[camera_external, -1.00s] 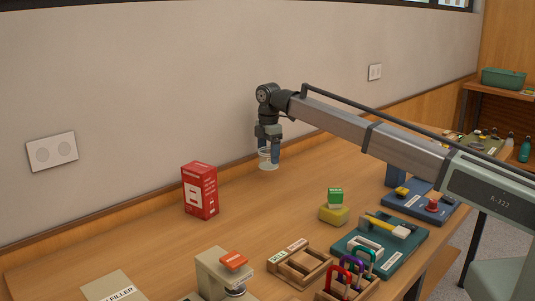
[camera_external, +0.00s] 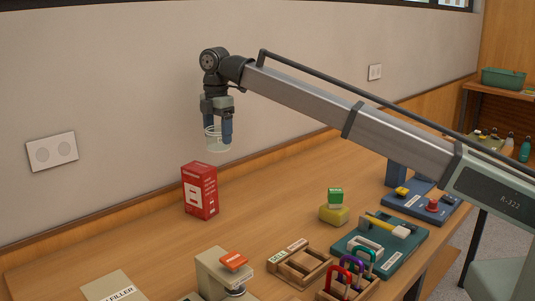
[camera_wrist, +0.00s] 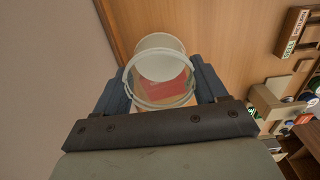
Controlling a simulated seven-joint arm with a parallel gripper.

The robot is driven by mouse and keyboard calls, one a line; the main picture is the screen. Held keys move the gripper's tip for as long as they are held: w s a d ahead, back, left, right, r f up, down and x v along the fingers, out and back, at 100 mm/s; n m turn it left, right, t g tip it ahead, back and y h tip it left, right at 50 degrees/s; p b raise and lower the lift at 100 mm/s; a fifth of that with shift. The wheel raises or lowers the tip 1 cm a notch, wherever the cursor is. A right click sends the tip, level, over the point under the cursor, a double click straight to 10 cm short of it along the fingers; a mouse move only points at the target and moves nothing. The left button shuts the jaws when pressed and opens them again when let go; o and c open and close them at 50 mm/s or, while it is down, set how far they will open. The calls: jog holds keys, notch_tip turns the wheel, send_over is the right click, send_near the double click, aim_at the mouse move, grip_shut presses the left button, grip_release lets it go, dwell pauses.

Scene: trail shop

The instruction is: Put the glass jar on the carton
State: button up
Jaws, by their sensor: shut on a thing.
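The glass jar (camera_external: 216,143) is clear and upright, held in the air between the blue fingers of my gripper (camera_external: 217,134). In the wrist view my gripper (camera_wrist: 160,92) is shut around the jar (camera_wrist: 160,62), with a finger on each side. The carton (camera_external: 200,191) is a red box with white print, standing upright on the table near the wall. The jar is above the carton and slightly right of it in the external view. Red shows through the jar in the wrist view; the rest of the carton is hidden there.
Wooden racks (camera_external: 300,262), a beige device (camera_external: 222,272) and a teal tray (camera_external: 379,245) lie nearer the front. The table around the carton is clear.

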notch_tip(320, 180, up, 6)
send_over(198, 167)
jog(key=shift+w+f, duration=0.15)
jog(key=shift+f, duration=4.45)
jog(key=shift+f, duration=0.1)
jog(key=o, duration=1.1)
notch_tip(198, 167, up, 12)
jog(key=shift+r, duration=0.15)
